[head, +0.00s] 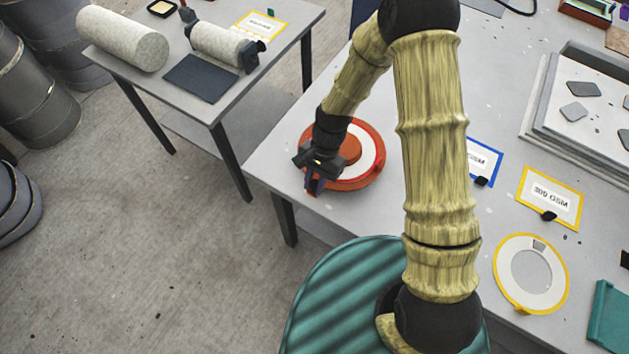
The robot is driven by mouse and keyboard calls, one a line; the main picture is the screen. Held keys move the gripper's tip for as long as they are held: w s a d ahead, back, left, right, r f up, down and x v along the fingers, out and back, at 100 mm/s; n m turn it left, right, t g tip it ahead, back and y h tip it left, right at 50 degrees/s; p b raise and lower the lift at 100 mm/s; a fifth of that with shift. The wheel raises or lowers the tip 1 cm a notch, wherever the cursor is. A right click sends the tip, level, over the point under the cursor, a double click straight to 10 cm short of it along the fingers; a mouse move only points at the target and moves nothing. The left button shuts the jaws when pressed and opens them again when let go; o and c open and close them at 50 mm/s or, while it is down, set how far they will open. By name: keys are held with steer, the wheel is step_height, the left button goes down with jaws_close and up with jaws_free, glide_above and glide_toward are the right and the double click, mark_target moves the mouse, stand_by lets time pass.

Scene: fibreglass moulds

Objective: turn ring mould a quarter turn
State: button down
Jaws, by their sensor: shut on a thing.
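The round ring mould (371,170) lies flat near the left corner of the grey worktable. It has an orange-red rim, a white ring and an orange middle. My gripper (315,187) is at the mould's near left edge, pointing down. Its jaws are shut on the ring mould at the rim. The jaws and wrist hide the gripped spot and part of the mould's left side.
A yellow-rimmed disc (547,302) lies at the worktable's near right, by a yellow-framed card (562,188) and a blue-framed card (481,150). A grey tray (538,125) stands at right. A side table (140,82) holds rolls (120,38), with floor between the tables.

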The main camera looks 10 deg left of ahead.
steer(key=shift+a, duration=0.15)
